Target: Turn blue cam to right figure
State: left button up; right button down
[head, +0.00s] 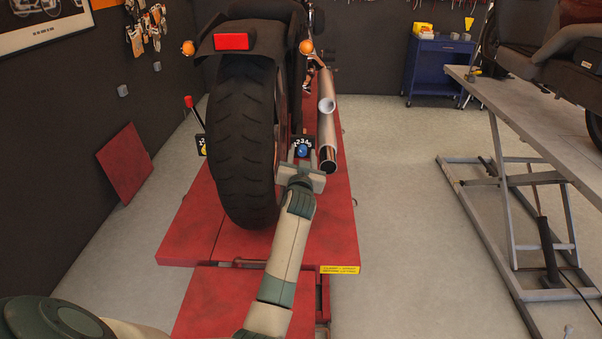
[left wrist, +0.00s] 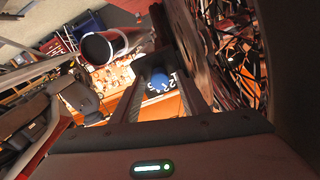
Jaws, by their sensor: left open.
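Contact with the cam cannot be told. The cam's exact pointing direction is too small to read. My right gripper is not in view.
The motorcycle's rear tyre (head: 240,140) stands close left of my left gripper, and the silver exhaust (head: 327,110) close right. A grey lift (head: 520,110) is at right; floor between is free.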

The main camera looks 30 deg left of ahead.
pick_arm(q)
jog(key=b+v, duration=0.5)
jog(key=v, duration=1.2)
jog(key=shift+d, duration=0.1)
jog(key=shift+f, duration=0.15)
